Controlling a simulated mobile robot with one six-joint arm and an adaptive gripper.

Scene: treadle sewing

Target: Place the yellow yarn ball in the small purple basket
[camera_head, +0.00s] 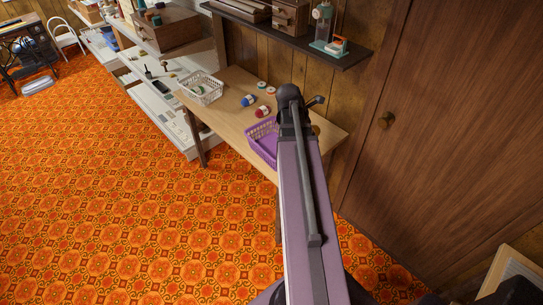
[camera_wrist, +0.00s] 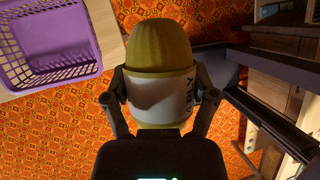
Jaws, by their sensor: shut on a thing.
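The yellow yarn ball (camera_wrist: 160,48), with a white paper band around it, is held between the two fingers of my gripper (camera_wrist: 160,88) in the wrist view. The purple basket (camera_wrist: 58,72) is at the upper left of that view, apart from the yarn and to its left. In the head view the purple basket (camera_head: 259,149) sits at the front edge of the wooden table, partly covered by my arm. My arm also hides most of my gripper and the yarn there.
The wooden table (camera_head: 231,82) also bears a white basket (camera_head: 205,97), a blue yarn ball (camera_head: 249,100) and a red yarn ball (camera_head: 263,111). A dark shelf (camera_head: 345,56) hangs above its back. A brown door (camera_head: 440,110) stands at the right. The patterned floor is open.

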